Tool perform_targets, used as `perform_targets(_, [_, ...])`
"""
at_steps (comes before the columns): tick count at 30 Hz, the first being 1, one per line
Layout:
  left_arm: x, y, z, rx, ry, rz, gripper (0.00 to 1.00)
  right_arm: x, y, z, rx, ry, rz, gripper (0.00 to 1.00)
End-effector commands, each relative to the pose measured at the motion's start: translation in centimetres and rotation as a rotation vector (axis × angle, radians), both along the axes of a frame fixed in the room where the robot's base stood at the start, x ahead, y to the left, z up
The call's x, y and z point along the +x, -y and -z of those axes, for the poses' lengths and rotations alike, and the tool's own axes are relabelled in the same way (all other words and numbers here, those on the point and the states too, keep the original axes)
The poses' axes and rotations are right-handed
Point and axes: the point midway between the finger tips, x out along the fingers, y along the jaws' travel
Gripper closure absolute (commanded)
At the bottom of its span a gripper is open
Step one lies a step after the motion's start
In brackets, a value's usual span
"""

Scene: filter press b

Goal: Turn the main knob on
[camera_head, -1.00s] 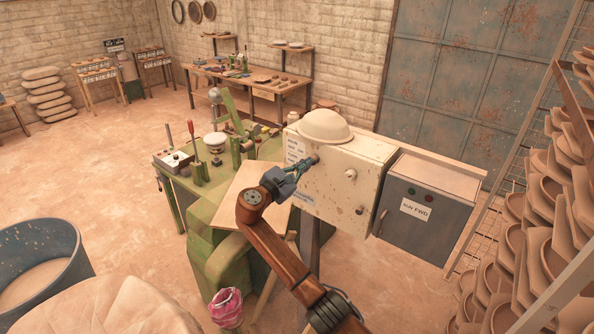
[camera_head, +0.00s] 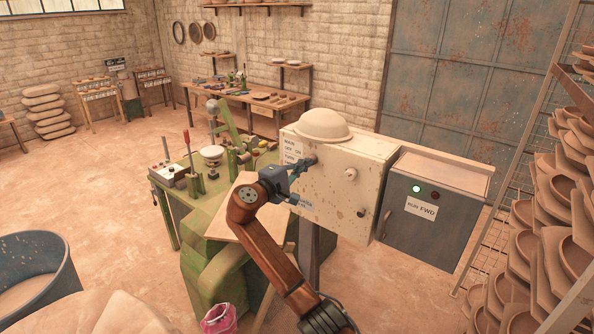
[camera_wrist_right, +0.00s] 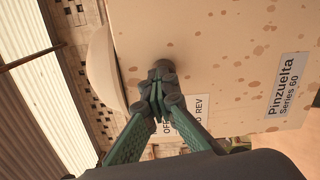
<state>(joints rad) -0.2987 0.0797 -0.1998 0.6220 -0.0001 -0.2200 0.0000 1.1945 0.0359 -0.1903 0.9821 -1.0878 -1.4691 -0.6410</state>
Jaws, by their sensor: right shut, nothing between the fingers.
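A cream control box (camera_head: 345,205) with rust specks stands right of centre in the head view. A dark knob (camera_wrist_right: 161,67) sticks out of its front face. My right gripper (camera_head: 308,163) is shut with nothing between its fingers, its tips at or very near this knob; contact cannot be told. In the right wrist view the fingertips (camera_wrist_right: 158,88) lie just below the knob. A partly hidden label (camera_wrist_right: 190,118) there reads OFF and REV. A second, pale knob (camera_head: 351,174) sits further right on the same face. My left gripper is not in view.
A grey box (camera_head: 430,225) with a RUN FWD label, a lit green lamp (camera_head: 417,188) and a red lamp adjoins the control box on the right. A pale domed bowl (camera_head: 323,124) sits on top. A green machine (camera_head: 205,250) stands left; racks of pottery stand right.

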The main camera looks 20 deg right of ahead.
Motion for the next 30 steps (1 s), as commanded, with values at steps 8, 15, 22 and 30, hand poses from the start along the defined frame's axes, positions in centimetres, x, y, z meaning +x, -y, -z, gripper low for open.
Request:
perform_targets(8, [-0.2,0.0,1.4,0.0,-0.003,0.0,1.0,0.3,0.5,-0.4,0.079,0.111,-0.001,1.0])
perform_targets(15, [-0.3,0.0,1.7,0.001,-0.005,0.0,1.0,0.3,0.3,-0.6,0.105,0.146,-0.002,1.0])
perform_targets(22, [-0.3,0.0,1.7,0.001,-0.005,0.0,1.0,0.3,0.2,-0.6,0.109,0.151,-0.002,1.0])
perform_targets(30, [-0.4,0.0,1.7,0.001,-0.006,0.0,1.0,0.3,0.1,-0.6,0.107,0.15,-0.002,0.96])
